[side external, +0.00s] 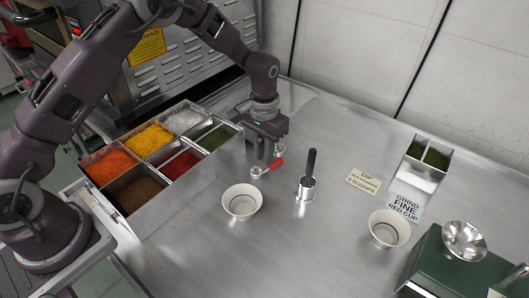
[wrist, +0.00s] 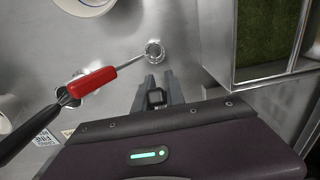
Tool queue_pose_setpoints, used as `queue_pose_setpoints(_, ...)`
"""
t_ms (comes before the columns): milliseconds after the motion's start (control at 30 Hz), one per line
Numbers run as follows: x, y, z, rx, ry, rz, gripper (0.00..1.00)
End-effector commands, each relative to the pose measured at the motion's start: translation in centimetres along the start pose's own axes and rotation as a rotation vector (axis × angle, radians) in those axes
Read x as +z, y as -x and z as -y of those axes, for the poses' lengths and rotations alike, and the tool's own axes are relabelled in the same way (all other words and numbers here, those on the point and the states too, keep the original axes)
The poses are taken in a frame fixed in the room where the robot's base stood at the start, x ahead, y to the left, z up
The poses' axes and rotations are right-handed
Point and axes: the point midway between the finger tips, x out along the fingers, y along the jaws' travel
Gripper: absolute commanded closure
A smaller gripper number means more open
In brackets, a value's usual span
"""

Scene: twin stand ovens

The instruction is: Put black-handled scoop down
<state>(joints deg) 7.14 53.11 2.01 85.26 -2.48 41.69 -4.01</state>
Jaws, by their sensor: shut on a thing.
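The black-handled scoop (side external: 311,161) stands upright with its lower end in a small metal cup (side external: 306,192). Its black handle (wrist: 32,132) shows at the lower left of the wrist view. My gripper (side external: 262,158) is left of it and apart from it, pointing down above the table. In the wrist view my gripper (wrist: 158,80) is shut on a small dark thing (wrist: 157,97) between the fingers; I cannot tell what it is. A red-handled tool (side external: 273,165) with a thin metal rod and round end is just beside the fingertips. It also shows in the wrist view (wrist: 95,80).
A spice bin rack (side external: 143,224) stands at left. White bowls are in front (side external: 242,214) and at right (side external: 390,242). Signs (side external: 364,181), a two-part green bin (side external: 426,176) and a green scale-like box (side external: 440,266) with a metal bowl are at right. Bare table lies behind the cup.

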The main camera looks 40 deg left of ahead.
Motion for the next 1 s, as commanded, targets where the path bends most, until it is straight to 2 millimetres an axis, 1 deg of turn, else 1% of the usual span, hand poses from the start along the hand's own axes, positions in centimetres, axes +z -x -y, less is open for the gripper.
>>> queue_pose_setpoints(33, 0.0, -0.3, 0.0, 0.000, 0.000, -0.001, 1.00)
queue_pose_setpoints(200, -0.1, -0.2, 0.0, 0.001, 0.000, -0.003, 1.00)
queue_pose_setpoints(333, 0.0, -0.5, 0.0, 0.000, 0.000, -0.002, 1.00)
queue_pose_setpoints(367, 0.0, -0.5, 0.0, 0.000, 0.000, -0.002, 0.79)
queue_pose_setpoints(433, 0.0, -0.5, 0.0, 0.000, 0.000, -0.002, 0.65)
queue_pose_setpoints(467, 0.0, -0.5, 0.0, 0.000, 0.000, -0.002, 0.63)
queue_pose_setpoints(767, -0.1, -0.2, 0.0, 0.000, 0.000, -0.003, 0.63)
queue_pose_setpoints(867, -0.1, 1.1, 0.0, 0.001, 0.000, -0.005, 0.63)
queue_pose_setpoints(1000, -0.1, 5.0, 0.0, 0.001, -0.001, -0.007, 0.63)
